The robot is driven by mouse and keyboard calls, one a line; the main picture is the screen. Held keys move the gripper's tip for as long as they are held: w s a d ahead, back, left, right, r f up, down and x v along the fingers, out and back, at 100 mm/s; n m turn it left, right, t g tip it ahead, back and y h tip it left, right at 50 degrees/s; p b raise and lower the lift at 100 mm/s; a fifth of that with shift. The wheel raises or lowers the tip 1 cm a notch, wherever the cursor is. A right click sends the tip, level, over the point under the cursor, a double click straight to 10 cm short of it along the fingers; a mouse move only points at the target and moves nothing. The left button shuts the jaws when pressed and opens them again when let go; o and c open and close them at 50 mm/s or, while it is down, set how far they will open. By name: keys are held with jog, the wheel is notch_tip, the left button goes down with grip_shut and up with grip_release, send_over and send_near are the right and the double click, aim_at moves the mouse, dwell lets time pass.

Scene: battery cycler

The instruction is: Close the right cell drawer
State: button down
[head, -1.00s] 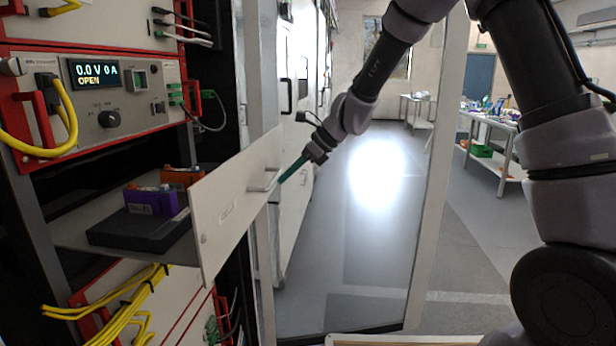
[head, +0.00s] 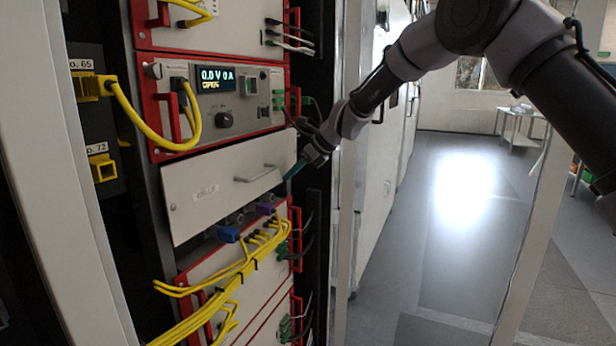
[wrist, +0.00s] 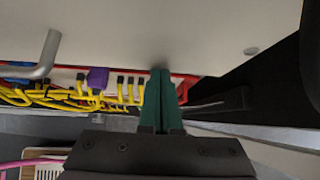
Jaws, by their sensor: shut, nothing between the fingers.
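The cell drawer's white front panel (head: 225,188) sits in the rack below the red-framed instrument in the head view. It looks about flush with the rack, and its inside is hidden. Its metal handle (head: 256,174) is in the right half of the panel. My gripper (head: 294,170) is shut and empty, with its green fingertips at the panel's right end, right of the handle. In the wrist view the panel (wrist: 200,30) fills the top, and the shut green fingers (wrist: 160,95) point at it and appear to touch it. The handle (wrist: 40,58) is at the left there.
The instrument display (head: 215,78) reads 0.0 V 0 A, with a second line too small to read surely. Yellow cables (head: 235,275) hang below the drawer beside a blue connector (head: 229,234) and a purple connector (head: 265,208). Open floor (head: 440,260) lies to the right.

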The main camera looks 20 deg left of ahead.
jog(key=shift+w+a, duration=0.1)
jog(key=shift+a, duration=1.05)
jog(key=shift+a+r, duration=0.2)
